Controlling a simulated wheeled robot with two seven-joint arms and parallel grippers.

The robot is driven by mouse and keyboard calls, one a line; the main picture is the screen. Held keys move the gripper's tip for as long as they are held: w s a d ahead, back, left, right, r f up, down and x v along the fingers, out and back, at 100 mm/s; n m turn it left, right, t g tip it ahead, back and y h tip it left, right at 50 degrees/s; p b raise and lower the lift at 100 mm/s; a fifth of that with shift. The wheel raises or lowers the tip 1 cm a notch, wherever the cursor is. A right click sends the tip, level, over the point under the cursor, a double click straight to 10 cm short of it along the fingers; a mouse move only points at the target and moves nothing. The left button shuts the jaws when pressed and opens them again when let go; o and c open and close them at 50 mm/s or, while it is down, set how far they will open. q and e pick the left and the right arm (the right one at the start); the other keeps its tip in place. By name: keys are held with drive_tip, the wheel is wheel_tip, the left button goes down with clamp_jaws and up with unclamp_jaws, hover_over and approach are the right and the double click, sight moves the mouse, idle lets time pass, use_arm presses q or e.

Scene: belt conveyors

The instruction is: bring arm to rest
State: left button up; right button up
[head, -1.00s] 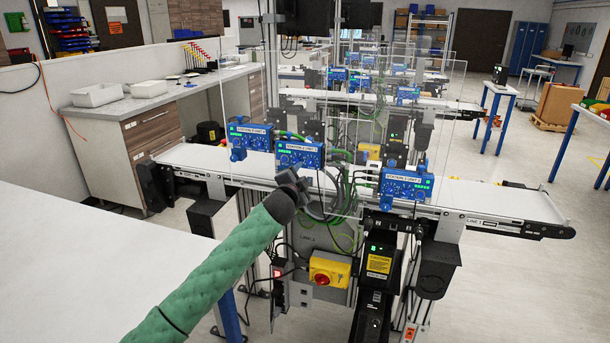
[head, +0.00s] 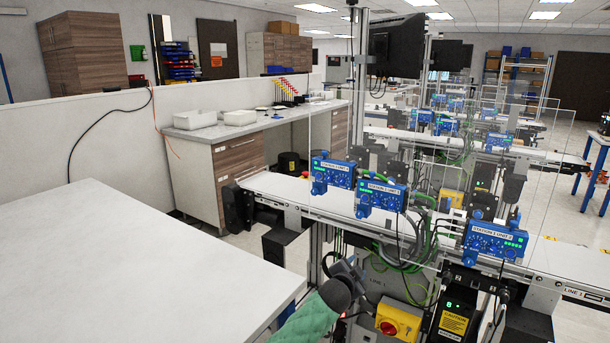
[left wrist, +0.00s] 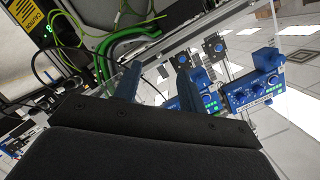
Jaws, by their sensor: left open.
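My left arm, in a green sleeve (head: 308,322), comes in at the bottom of the head view. My left gripper (head: 346,270) is at its dark end, in front of the near conveyor and below its belt in the picture. In the left wrist view the two fingers (left wrist: 158,76) stand apart with nothing held between them. Blue station units (left wrist: 250,92) show beyond the fingers there. My right gripper is not in view.
The near conveyor (head: 285,190) carries several blue units (head: 382,194) behind a clear panel. A yellow switch box (head: 398,318) is right of my gripper. A bare white table (head: 130,260) is at the left. A counter with white trays (head: 195,119) stands behind.

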use_arm(q)
drive_tip(key=s+a+f+n+g+y, duration=0.25)
drive_tip(key=s+a+f, duration=0.4)
drive_tip(key=f, duration=0.55)
drive_tip(key=s+a+f+n+g+y, duration=0.1)
drive_tip(key=s+a+f+n+g, duration=0.15)
drive_tip(key=s+a+f, duration=0.75)
drive_tip(key=s+a+f+n+g+y, duration=0.1)
drive_tip(key=s+a+f+n, duration=0.35)
drive_tip(key=f, duration=1.05)
drive_tip(key=s+a+f+n+g, duration=0.1)
drive_tip(key=s+a+f, duration=0.3)
drive_tip(key=s, duration=0.8)
drive_tip(key=s+a+f+n+g+y, duration=0.1)
drive_tip(key=s+a+f+g, duration=0.2)
drive_tip(key=s, duration=1)
drive_tip(key=s+a+f+n+g+y, duration=0.1)
drive_tip(key=s+a+f+g, duration=0.1)
drive_tip(key=s+a+f, duration=0.4)
drive_tip(key=s+f, duration=0.5)
drive_tip(key=s, duration=0.1)
drive_tip(key=shift+s+a+f+g, duration=0.3)
drive_tip(key=shift+f, duration=0.05)
